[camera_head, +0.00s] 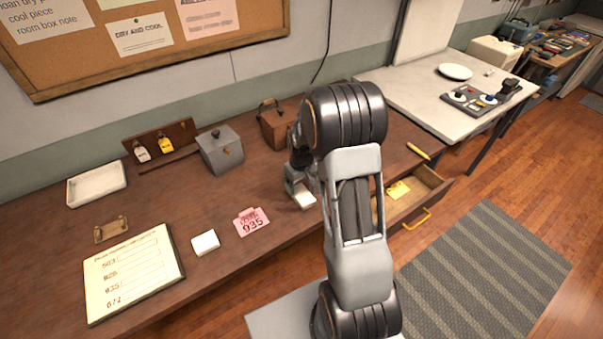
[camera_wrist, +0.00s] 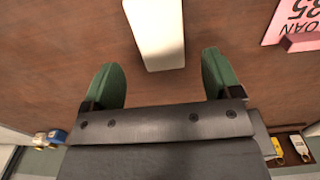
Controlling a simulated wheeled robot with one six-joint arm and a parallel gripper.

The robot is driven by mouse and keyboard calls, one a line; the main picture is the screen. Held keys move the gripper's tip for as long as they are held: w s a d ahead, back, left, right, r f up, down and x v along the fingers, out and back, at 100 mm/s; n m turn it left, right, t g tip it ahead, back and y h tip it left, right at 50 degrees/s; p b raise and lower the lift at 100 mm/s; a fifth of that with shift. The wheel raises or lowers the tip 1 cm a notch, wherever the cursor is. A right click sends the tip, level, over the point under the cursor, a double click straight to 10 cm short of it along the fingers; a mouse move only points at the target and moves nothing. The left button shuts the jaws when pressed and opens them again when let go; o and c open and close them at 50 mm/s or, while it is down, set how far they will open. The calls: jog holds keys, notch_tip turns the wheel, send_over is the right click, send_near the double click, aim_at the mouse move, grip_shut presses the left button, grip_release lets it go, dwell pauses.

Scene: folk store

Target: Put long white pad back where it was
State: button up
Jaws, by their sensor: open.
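The long white pad (camera_wrist: 155,35) lies on the brown wooden table in the wrist view, its far part cut off by the top edge. In the head view it shows as a small white piece (camera_head: 304,199) beside my gripper, partly hidden by my arm. My gripper (camera_wrist: 165,75) has two green fingers, spread wide and empty. The near end of the pad appears centred between the fingertips, with gaps on both sides. I cannot tell how high the fingers are above the table.
A pink card (camera_head: 251,222) and a small white block (camera_head: 205,242) lie left of my gripper. A grey box (camera_head: 220,150) and a brown box (camera_head: 274,125) stand behind. An open drawer (camera_head: 410,212) holds a yellow note (camera_head: 398,190). An empty white tray (camera_head: 97,185) is far left.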

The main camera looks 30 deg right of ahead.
notch_tip(320, 180, up, 6)
notch_tip(320, 180, up, 9)
jog(key=t, duration=0.2)
send_over(302, 194)
jog(key=s+a, duration=0.5)
jog(key=s+a+r+m+t, duration=0.1)
jog(key=s+a+r, duration=0.3)
jog(key=s, duration=0.7)
jog(key=shift+s+a+r+t+b, duration=0.25)
jog(key=shift+r+t+b, duration=0.2)
jog(key=shift+t, duration=0.35)
